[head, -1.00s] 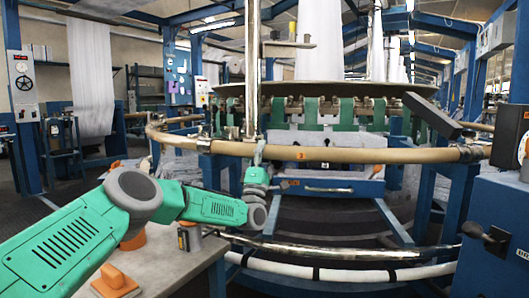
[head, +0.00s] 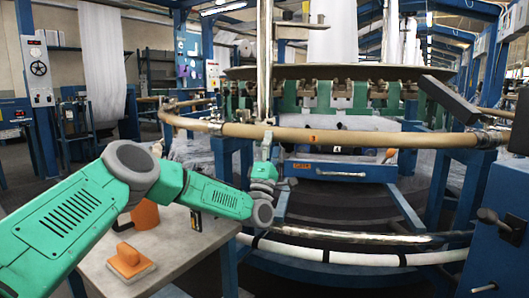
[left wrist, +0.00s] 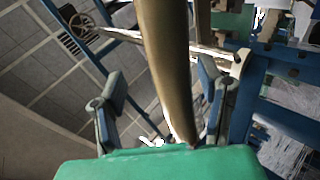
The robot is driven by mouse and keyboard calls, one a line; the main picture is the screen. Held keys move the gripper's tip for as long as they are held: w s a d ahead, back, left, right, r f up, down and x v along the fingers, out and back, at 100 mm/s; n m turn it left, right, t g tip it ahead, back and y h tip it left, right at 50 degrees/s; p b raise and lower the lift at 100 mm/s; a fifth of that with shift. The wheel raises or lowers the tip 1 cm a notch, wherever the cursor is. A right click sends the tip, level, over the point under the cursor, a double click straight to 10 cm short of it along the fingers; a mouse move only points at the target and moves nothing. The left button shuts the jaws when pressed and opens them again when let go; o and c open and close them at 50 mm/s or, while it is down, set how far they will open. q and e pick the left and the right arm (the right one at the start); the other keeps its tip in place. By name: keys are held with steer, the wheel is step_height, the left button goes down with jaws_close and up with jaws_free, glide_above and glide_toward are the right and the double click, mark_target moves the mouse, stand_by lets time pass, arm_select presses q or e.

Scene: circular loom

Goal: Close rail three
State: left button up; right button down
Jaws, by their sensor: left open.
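Rail three is the tan curved rail with an orange mark (head: 350,137), crossing the head view in front of the loom. It also shows in the left wrist view (left wrist: 168,55), running between the two fingers. My left gripper (head: 267,145) is at this rail, left of the orange mark, with its fingers pointing up. In the left wrist view the left gripper (left wrist: 160,105) is open, one finger on each side of the rail. Whether the fingers touch it cannot be told. My right gripper is in neither view.
A grey table (head: 175,245) with an orange block (head: 130,262) stands under my left arm. A vertical metal post (head: 265,60) rises behind the gripper. A blue cabinet with a lever (head: 495,222) is at right. A white lower rail (head: 350,257) crosses in front.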

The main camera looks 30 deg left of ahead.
arm_select(q)
steer(key=s+d, duration=0.1)
steer(key=s, duration=0.7)
steer(key=shift+s+d, duration=0.25)
steer(key=shift+d, duration=0.15)
